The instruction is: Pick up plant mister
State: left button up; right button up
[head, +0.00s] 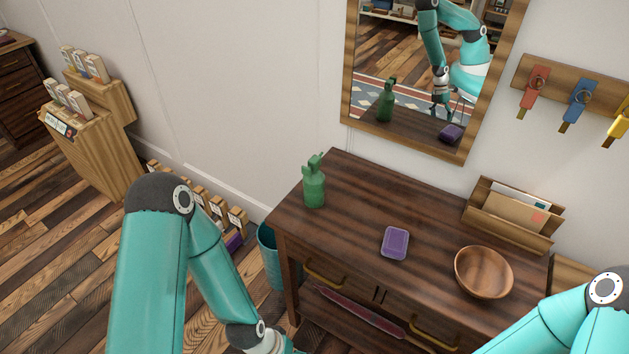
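The plant mister (314,187) is a green bottle with a spray head. It stands upright at the back left corner of the dark wooden console table (345,215). Its reflection shows in the mirror. My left arm comes in at the lower left and runs down past the table's left front leg; its gripper is cut off by the bottom edge. My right arm enters at the lower right, and its gripper is out of the frame. Neither arm touches the mister.
A purple block (395,243), a round wooden bowl (483,272) and a letter holder (511,213) are on the table. A mirror (428,80) hangs behind it. A teal bin (272,258) stands beside the table's left side. The tabletop around the mister is clear.

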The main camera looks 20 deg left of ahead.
aim_at(313, 187)
jog(key=u, duration=0.9)
jog(key=k, duration=0.4)
jog(key=z, duration=0.55)
